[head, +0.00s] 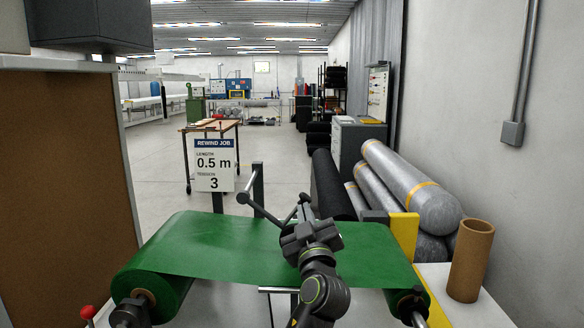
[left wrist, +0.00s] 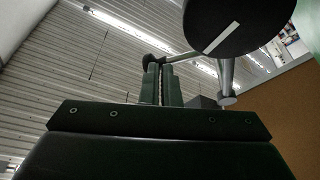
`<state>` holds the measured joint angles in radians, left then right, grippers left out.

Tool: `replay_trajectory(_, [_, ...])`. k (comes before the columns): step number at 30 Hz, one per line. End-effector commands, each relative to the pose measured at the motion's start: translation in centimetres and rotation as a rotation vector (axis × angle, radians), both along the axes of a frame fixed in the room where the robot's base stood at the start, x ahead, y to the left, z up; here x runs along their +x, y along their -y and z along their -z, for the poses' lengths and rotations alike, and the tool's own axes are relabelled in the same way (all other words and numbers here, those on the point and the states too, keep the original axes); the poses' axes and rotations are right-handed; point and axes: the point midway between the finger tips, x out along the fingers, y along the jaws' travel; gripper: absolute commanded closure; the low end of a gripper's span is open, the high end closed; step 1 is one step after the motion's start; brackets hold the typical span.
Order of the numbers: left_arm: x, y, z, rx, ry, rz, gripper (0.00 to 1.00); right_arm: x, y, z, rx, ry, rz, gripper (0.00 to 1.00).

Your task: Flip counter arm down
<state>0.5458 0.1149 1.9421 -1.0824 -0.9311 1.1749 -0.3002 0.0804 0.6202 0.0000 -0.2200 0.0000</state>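The counter arm (head: 262,210) is a thin dark bar with a round knob at its left end, raised at a slant above the green sheet (head: 225,243). My left gripper (head: 303,212) is beside its right end, over the sheet. In the left wrist view, the fingers (left wrist: 162,84) are close together, with nothing clearly held between them. A dark rod with a knob (left wrist: 150,60) shows by the fingertips; contact cannot be told. A black wheel (left wrist: 240,22) with a white mark is above right. My right gripper is not in view.
A yellow side plate (head: 405,235) and a cardboard tube (head: 470,262) stand at the right. Grey wrapped rolls (head: 405,185) lie behind. A red knob (head: 88,313) is at the lower left.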

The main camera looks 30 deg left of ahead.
Motion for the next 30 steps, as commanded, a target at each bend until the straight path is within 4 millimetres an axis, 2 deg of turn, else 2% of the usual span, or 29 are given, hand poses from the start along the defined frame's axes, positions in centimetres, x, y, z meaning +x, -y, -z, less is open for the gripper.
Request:
replay_trajectory(8, [0.1,0.0,-1.2,0.003,0.005,-0.002,1.0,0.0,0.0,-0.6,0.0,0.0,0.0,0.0])
replay_trajectory(14, [0.8,0.8,-5.1,0.006,0.005,0.011,1.0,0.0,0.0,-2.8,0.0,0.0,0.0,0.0])
replay_trajectory(15, [0.0,1.2,-3.5,0.0,0.002,0.014,1.0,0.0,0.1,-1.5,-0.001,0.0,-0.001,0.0])
replay_trajectory(18, [-2.0,2.2,-2.3,-0.002,0.001,0.014,1.0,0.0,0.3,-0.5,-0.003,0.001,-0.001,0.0])
replay_trajectory(24, [-5.2,3.9,-1.0,-0.002,0.001,0.014,1.0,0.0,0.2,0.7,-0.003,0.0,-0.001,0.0])
replay_trajectory(30, [-6.9,4.8,-0.4,0.0,0.0,0.014,1.0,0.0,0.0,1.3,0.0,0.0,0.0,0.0])
